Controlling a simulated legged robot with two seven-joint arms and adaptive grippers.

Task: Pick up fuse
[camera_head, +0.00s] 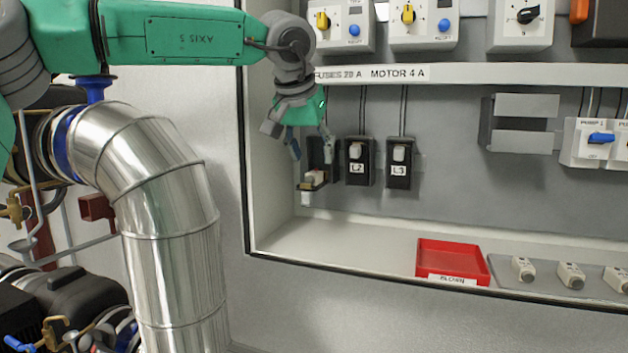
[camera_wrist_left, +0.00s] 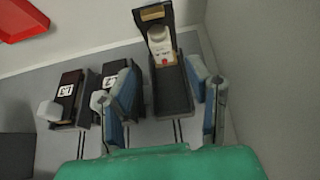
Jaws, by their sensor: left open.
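A fuse holder (camera_head: 322,152) at the left of a row on the cabinet's back wall stands open, its front part swung down. A pale fuse (camera_head: 315,177) sits in that lowered part. In the left wrist view the fuse (camera_wrist_left: 161,46) is white with a small red mark, in the black open holder (camera_wrist_left: 173,92). My left gripper (camera_head: 310,148) is open at this holder, above the fuse. In the wrist view its blue-grey fingers (camera_wrist_left: 165,85) are apart on either side of the holder, with the fuse beyond the tips. My right gripper is not in view.
Closed holders L2 (camera_head: 359,163) and L3 (camera_head: 398,164) stand close to the right. A red tray (camera_head: 452,256) labelled BLOWN lies on the cabinet floor. The cabinet's left wall (camera_head: 270,165) is close to my gripper.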

